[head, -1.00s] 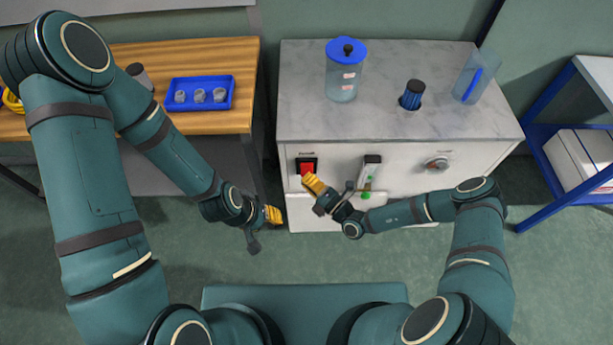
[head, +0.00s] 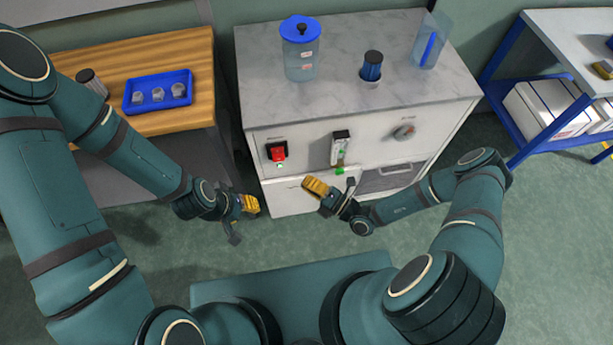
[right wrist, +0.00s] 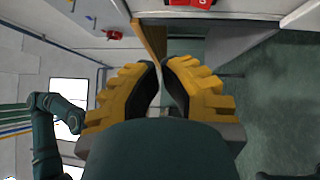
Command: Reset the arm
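My right gripper (head: 316,187) hangs in front of the white cabinet (head: 300,200), below and to the right of the red switch (head: 278,152), apart from it. In the right wrist view its yellow fingers (right wrist: 162,72) are close together with only a narrow gap and nothing held. My left gripper (head: 250,203) hangs low beside the gap between the wooden table and the cabinet. Its yellow fingertips are small, and I cannot tell how far apart they are. A small green light (head: 280,165) shows under the red switch.
The cabinet top bears a blue-lidded jar (head: 302,55), a dark blue ribbed piece (head: 371,67) and a clear blue container (head: 430,42). A gauge with a green float (head: 341,150) and a knob (head: 404,132) are on its front. A blue tray (head: 158,92) sits on the wooden table (head: 195,62).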

